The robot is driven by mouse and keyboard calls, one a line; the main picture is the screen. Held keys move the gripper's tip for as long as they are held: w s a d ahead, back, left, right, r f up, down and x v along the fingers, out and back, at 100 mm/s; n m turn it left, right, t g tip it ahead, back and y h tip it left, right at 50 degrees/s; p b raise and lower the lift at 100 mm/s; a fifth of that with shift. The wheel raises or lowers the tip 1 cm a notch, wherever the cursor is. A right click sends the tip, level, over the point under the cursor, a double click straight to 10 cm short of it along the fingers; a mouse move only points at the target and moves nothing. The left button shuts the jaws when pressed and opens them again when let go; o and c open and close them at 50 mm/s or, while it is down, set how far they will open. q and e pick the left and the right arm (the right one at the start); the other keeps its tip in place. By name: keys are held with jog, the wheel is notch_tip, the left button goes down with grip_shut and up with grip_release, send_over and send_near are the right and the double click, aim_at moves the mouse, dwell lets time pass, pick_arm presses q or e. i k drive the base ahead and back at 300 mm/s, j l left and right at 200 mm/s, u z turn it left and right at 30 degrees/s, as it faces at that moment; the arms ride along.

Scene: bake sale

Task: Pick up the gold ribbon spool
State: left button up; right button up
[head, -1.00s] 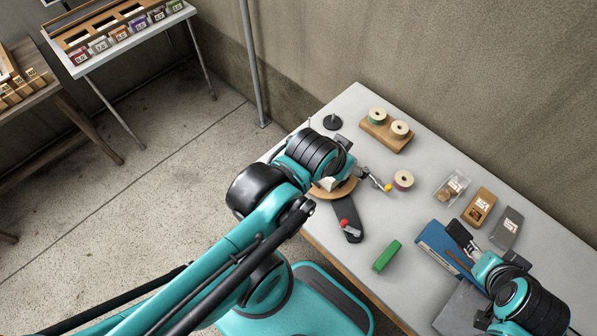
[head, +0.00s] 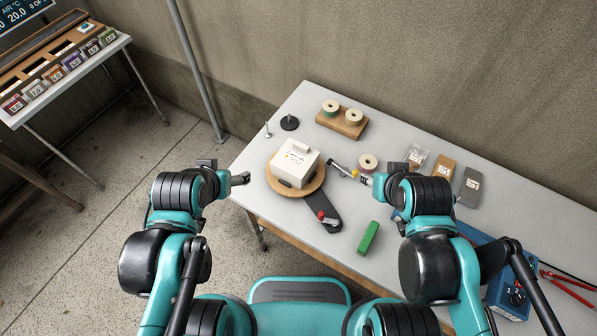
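Three ribbon spools are in the head view; I cannot tell surely which is gold. A pale-topped spool with a tan centre (head: 353,117) stands at the right on a wooden block (head: 343,128). A spool with a green side (head: 330,107) stands beside it. A third spool with a reddish-brown centre (head: 368,161) stands loose on the table. My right gripper (head: 367,180) is just in front of the loose spool, pointing left, apart from the spools on the block. My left gripper (head: 244,179) is at the table's left edge, left of the white box, with nothing visible in it. Both finger gaps are unclear.
A white box (head: 295,163) sits on a round wooden turntable (head: 277,186). A silver tool with a yellow tip (head: 342,170), a black arm with a red knob (head: 326,217) and a green block (head: 368,237) lie nearby. Bags and cards stand behind my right arm.

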aim_at(353, 117)
jog(key=i+j, duration=0.1)
jog(key=j, duration=0.3)
jog(key=i+j, duration=0.15)
jog(key=j, duration=0.25)
jog(key=i+j, duration=0.1)
jog(key=j, duration=0.3)
jog(key=i+j, duration=0.1)
jog(key=j, duration=0.3)
